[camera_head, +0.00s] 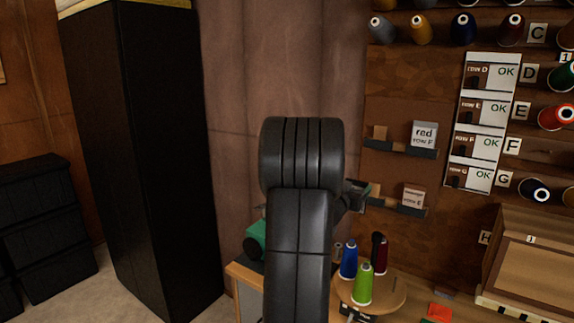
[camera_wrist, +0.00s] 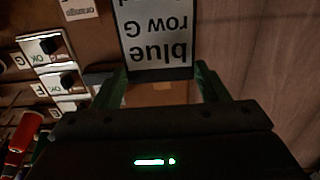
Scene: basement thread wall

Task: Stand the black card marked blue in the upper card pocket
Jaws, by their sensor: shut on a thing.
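The card marked blue, row G (camera_wrist: 155,40) shows upside down in the wrist view, with a white face and a dark border. My gripper (camera_wrist: 158,76) is shut on its lower edge in that view, with a green finger at each side. In the head view my arm hides the card and most of the gripper; a bit of the gripper (camera_head: 354,194) shows near the left end of the lower card pocket (camera_head: 408,210). The upper card pocket (camera_head: 412,151) is a dark ledge on the wall, above the visible gripper part. It holds a card marked red, row F (camera_head: 424,135).
A card (camera_head: 413,197) stands in the lower pocket. Right of the pockets hang OK-marked row panels (camera_head: 487,110) and thread spools. Blue and green spools (camera_head: 364,285) stand on a round wooden stand (camera_head: 392,292) below. A tall black cabinet (camera_head: 145,150) stands left.

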